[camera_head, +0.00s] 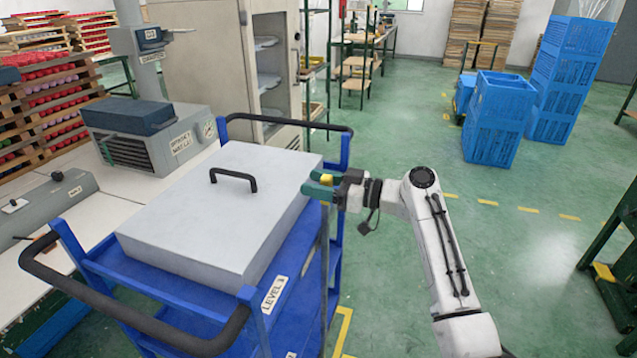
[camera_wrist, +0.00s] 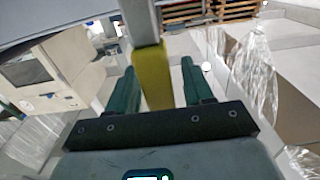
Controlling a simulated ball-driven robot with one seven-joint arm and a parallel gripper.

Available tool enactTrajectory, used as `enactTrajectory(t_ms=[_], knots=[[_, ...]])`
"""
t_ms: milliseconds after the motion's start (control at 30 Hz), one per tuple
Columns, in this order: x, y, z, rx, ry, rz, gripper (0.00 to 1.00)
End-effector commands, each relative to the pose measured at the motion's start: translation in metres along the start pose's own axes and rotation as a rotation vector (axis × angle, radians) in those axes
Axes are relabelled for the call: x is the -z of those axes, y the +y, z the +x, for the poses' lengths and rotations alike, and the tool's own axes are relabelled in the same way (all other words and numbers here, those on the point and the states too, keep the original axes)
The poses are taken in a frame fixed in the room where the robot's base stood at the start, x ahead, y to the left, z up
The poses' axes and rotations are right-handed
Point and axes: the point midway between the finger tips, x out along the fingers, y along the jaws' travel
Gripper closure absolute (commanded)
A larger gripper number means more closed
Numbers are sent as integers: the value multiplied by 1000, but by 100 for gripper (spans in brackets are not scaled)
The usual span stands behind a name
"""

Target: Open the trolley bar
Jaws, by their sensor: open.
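The blue trolley (camera_head: 90,272) stands in front of me with a grey lidded box on top. The trolley bar shows a yellow part (camera_head: 327,179) at the trolley's right side. In the wrist view, the yellow part (camera_wrist: 153,78) continues into a grey bar (camera_wrist: 139,20). My gripper (camera_head: 318,184) is open at the bar, with its green fingers on either side of the yellow part. In the wrist view, my gripper (camera_wrist: 158,75) shows a gap between the yellow part and the right finger.
The grey box (camera_head: 215,195) has a black handle on its lid. A white worktable (camera_head: 100,210) with machines stands left of the trolley. Blue crates (camera_head: 497,118) stand at the back right. A green frame (camera_head: 610,270) stands at the right edge. The green floor between is clear.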

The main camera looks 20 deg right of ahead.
Motion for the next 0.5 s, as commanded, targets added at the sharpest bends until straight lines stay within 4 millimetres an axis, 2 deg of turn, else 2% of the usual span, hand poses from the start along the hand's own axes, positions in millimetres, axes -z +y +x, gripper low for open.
enactTrajectory(t_ms=[133, 500], knots=[[0, 0, 0, 0, 0, 0, 51], [0, 0, 0, 1, 0, 0, 86]])
